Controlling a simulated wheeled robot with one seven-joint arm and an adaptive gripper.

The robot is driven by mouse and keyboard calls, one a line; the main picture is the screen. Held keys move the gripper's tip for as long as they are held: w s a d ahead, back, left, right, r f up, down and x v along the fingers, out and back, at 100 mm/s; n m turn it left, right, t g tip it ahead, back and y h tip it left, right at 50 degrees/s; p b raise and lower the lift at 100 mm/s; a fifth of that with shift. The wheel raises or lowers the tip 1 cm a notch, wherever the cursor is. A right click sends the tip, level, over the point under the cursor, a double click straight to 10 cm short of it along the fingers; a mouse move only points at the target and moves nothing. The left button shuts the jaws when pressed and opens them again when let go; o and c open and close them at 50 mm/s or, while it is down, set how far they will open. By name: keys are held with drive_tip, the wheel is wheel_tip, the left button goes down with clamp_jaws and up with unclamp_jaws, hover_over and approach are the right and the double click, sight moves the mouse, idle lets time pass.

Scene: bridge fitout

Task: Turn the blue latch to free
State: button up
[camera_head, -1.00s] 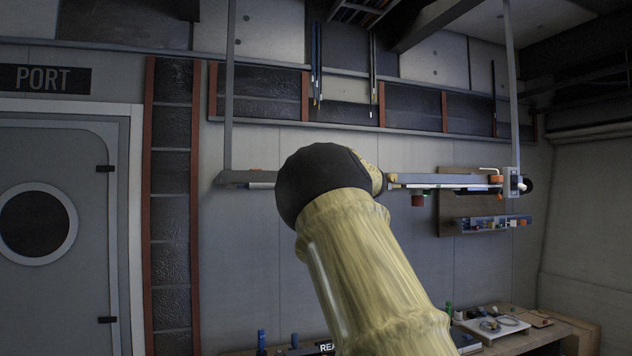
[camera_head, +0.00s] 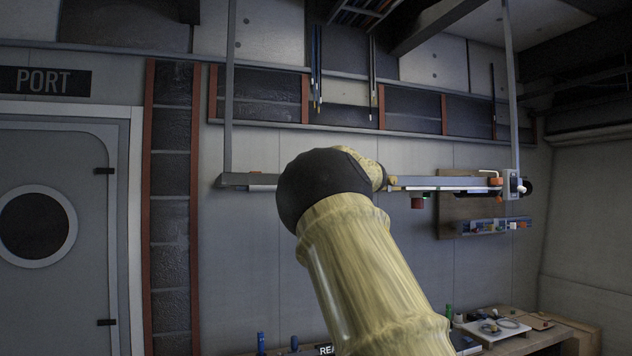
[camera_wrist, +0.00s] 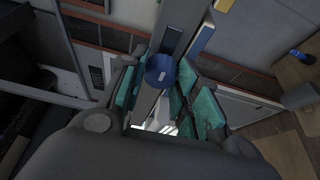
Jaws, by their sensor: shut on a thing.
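The blue latch (camera_wrist: 161,70) shows in the wrist view as a round blue cylinder at the end of a grey bar. My gripper (camera_wrist: 157,88), with teal finger pads, is shut on it, one pad on each side. The pads hide parts of the latch's sides, and I cannot tell its exact turn angle. In the head view my own arm hides both the gripper and the latch.
A long hanging rail (camera_head: 440,183) runs behind my arm, with a red part (camera_head: 417,203) under it. A wall shelf (camera_head: 485,226) is at the right. A workbench (camera_head: 540,335) with loose items stands lower right. A port door (camera_head: 85,290) is at the left.

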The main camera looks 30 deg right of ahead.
drive_tip(key=o, duration=1)
drive_tip(key=shift+s, duration=0.1)
drive_tip(key=s, duration=0.4)
drive_tip(key=s+d, duration=0.1)
drive_tip(key=s, duration=0.2)
drive_tip(key=s+d, duration=0.1)
drive_tip(key=s, duration=0.3)
drive_tip(key=shift+s, duration=0.35)
drive_tip(key=shift+f, duration=0.1)
